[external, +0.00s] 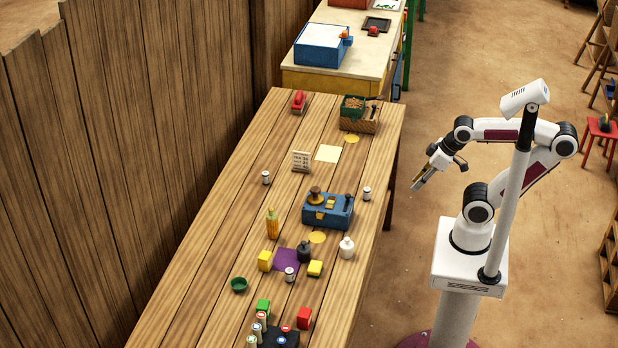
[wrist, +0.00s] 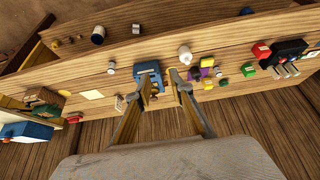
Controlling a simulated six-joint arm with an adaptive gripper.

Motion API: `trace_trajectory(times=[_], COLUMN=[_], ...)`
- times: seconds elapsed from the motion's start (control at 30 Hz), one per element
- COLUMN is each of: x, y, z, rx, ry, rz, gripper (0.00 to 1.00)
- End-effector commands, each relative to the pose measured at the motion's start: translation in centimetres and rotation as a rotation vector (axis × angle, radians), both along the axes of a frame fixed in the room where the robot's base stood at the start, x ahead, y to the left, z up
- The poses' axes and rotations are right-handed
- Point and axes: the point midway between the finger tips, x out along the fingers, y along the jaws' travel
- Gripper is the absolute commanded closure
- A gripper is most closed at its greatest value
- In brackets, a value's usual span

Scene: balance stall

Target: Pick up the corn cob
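The corn cob (external: 272,223) is yellow-orange with a paler top and stands upright on the wooden table (external: 225,215), to the left of the blue balance box (external: 328,211). My gripper (external: 416,185) is in the air to the right of the table, well apart from the corn. In the wrist view my gripper (wrist: 161,84) has its two fingers spread with nothing held between them. A yellowish patch shows by the right finger there; I cannot tell whether it is the corn, which the finger may partly hide.
A dark weight (external: 304,251), a white bottle (external: 347,247), yellow blocks and a purple cloth (external: 287,261) lie near the corn. A green bowl (external: 239,285) sits at the lower left. A small sign (external: 301,161) stands farther back. Bare table lies left of the corn.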

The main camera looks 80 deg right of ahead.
Motion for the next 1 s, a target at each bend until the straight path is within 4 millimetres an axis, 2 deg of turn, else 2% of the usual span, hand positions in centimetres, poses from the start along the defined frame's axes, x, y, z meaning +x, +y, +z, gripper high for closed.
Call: trace_trajectory(times=[0.37,0.43,0.83,1.0], x=[0.0,0.0,0.2,1.6], y=[0.0,0.0,-0.1,-0.5], z=[0.0,0.0,0.0,0.3], rx=[0.000,0.000,-0.002,-0.016], ry=[0.000,0.000,-0.002,-0.018], rz=[0.000,0.000,-0.001,-0.008], gripper=[0.78,0.66,0.66,0.66])
